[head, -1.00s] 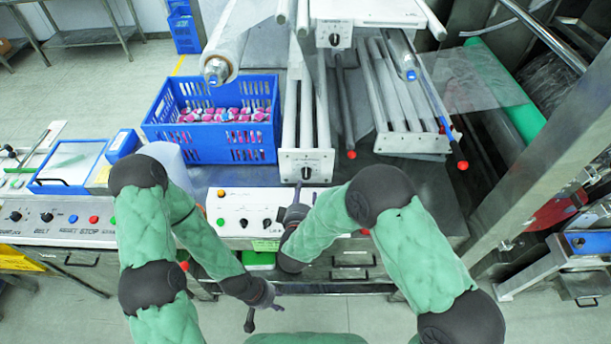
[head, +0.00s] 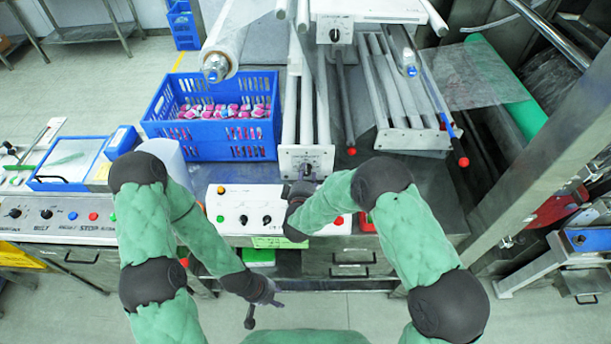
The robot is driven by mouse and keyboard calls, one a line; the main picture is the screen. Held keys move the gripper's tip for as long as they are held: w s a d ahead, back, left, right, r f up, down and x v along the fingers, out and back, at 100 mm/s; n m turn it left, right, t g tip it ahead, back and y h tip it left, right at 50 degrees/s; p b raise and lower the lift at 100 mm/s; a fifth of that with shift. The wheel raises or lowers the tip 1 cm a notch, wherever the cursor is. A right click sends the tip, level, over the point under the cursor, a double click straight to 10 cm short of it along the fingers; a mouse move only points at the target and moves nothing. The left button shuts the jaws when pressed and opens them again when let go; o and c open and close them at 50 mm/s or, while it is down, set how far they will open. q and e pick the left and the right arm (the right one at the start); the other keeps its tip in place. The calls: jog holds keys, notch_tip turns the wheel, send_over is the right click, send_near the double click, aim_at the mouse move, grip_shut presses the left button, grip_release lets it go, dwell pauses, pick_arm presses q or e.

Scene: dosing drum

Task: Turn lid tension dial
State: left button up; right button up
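A white end plate (head: 296,156) fronts the lower roller frame. The dark dial on its front face is now covered by my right gripper (head: 307,173), whose dark fingers point up at the plate. I cannot tell whether the fingers touch the dial or how far apart they are. A similar black dial (head: 335,36) sits on the upper white unit. The labels are too small to read. My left gripper (head: 264,311) hangs low in front of the bench, its fingers spread and empty.
A white control panel (head: 230,208) with black knobs and coloured buttons lies just below the end plate. A blue crate (head: 205,150) of small packs stands to the left. Rods with red tips (head: 351,151) stick out to the right.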

grip_shut()
jog(key=m+y+b, duration=0.1)
jog(key=m+b, duration=0.1)
jog(key=m+y+b, duration=0.1)
jog(key=b, duration=0.1)
jog(key=shift+d+f+m, duration=0.15)
jog(key=shift+d+m, duration=0.05)
jog(key=shift+m, duration=0.2)
jog(key=m+y+b, duration=0.1)
jog(key=m+b, duration=0.2)
jog(key=b, duration=0.1)
jog(key=shift+d+y+b, duration=0.1)
jog(key=shift+y+b, duration=0.2)
jog(key=o, duration=0.6)
grip_release()
jog(key=shift+s, duration=0.1)
jog(key=v, duration=1.2)
